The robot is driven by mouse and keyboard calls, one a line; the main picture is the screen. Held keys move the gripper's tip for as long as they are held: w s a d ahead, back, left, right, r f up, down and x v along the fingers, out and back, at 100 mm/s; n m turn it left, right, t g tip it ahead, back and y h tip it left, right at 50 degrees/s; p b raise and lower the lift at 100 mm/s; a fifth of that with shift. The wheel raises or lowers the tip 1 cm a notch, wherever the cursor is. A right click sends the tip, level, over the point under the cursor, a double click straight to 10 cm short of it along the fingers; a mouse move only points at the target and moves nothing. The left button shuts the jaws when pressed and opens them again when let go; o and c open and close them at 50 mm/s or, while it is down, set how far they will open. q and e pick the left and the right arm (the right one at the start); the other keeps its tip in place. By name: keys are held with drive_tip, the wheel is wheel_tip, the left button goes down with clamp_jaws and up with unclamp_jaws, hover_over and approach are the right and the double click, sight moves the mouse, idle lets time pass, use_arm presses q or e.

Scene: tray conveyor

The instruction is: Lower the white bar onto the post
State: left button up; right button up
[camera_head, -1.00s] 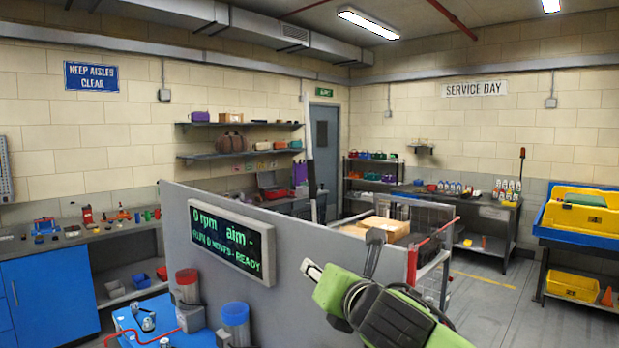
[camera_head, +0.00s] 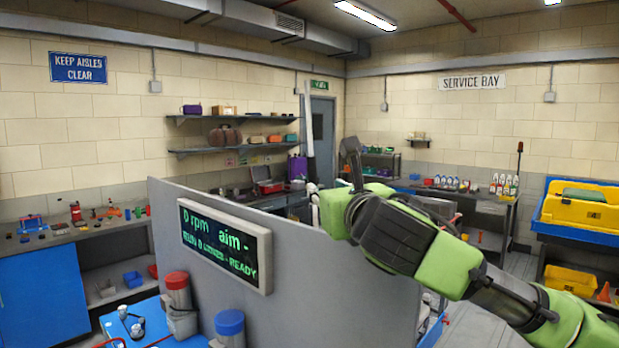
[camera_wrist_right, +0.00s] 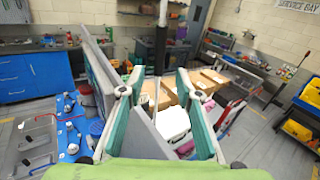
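A slim pale upright bar (camera_head: 309,135), which looks like the white bar, stands behind the grey panel in the head view. In the right wrist view the upright's top (camera_wrist_right: 163,12) is pale, with a dark section below it and a thin lower part. I cannot tell where bar and post meet. My right gripper (camera_head: 314,193) is near the upright's lower visible end in the head view. In the right wrist view my right gripper (camera_wrist_right: 159,75) is open, its teal-padded fingers apart, with the upright showing between them; no contact is visible. My left gripper is not in view.
The grey panel (camera_head: 340,265) with a green-lettered display (camera_head: 225,245) stands in front of the upright. A blue table (camera_wrist_right: 72,135) with canisters is left of the panel. Cardboard boxes (camera_wrist_right: 207,78) lie beyond the right gripper. Shelves (camera_head: 235,148) line the back wall.

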sight(314, 178)
drive_tip(key=shift+w+a+r+p, duration=0.15)
drive_tip(key=shift+w+r+p, duration=0.3)
drive_tip(key=shift+w+p, duration=0.35)
drive_tip(key=w+p, duration=0.1)
drive_tip(key=w, duration=0.1)
drive_tip(key=w+a+p, duration=0.1)
drive_tip(key=w, duration=0.1)
drive_tip(key=shift+w, duration=0.15)
drive_tip(key=w, duration=0.1)
drive_tip(key=w+p, duration=0.1)
drive_tip(key=w, duration=0.1)
drive_tip(key=w+a+p, duration=0.1)
drive_tip(key=shift+w+f, duration=0.15)
drive_tip(key=shift+w, duration=0.5)
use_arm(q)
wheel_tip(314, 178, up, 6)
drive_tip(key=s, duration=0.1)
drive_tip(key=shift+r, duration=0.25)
use_arm(e)
drive_tip(key=shift+w+f, duration=0.1)
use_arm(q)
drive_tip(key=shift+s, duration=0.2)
use_arm(e)
drive_tip(key=shift+w, duration=0.1)
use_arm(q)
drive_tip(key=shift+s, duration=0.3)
use_arm(e)
clamp_jaws()
